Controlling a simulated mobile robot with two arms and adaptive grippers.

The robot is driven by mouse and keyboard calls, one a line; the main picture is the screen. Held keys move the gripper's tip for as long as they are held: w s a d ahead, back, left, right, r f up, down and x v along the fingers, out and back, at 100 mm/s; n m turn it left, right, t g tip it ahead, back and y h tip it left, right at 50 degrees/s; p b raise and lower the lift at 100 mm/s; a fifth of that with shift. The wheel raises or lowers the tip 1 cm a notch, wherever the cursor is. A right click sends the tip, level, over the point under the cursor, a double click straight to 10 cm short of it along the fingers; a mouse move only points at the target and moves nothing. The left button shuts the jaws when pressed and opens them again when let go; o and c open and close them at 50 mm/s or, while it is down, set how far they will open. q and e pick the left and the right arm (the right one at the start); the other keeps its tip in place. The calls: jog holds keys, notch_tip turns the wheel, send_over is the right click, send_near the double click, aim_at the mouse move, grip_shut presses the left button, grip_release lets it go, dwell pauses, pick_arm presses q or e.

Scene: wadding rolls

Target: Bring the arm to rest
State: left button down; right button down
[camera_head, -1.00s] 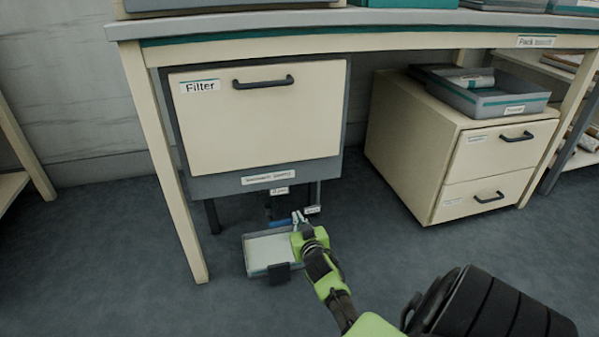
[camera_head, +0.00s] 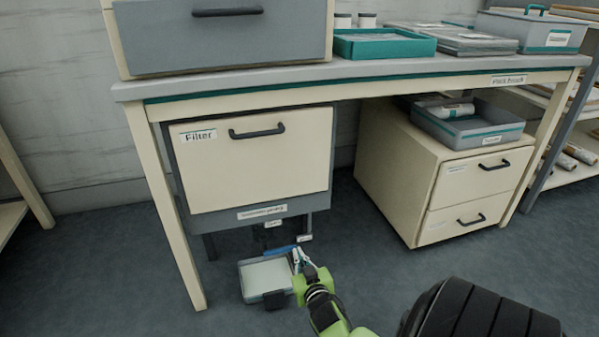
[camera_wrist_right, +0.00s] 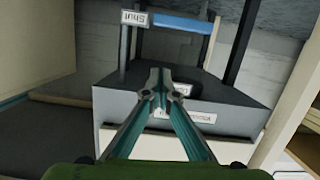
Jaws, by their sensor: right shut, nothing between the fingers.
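My right arm, green and black, reaches in from the lower right in the head view. Its right gripper (camera_head: 299,259) is shut and empty, low in front of the underside of the cream Filter cabinet (camera_head: 255,165). In the right wrist view the two fingers of the gripper (camera_wrist_right: 158,80) meet at their tips. Behind them is a grey panel (camera_wrist_right: 235,112) with a white label. From the head the gripper overlaps the right edge of a shallow grey tray (camera_head: 252,290); I cannot tell whether they touch. My left gripper is not in view.
A desk (camera_head: 380,83) stands over the cabinet, with a teal tray (camera_head: 385,45) on top. A cream drawer unit (camera_head: 400,180) stands to the right, bearing a grey tray (camera_head: 510,132) with a white roll (camera_head: 447,110). The dark floor (camera_head: 80,270) at left is clear.

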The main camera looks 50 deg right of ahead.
jog(key=shift+s+a, duration=0.15)
jog(key=shift+s, duration=0.15)
dwell(0.4)
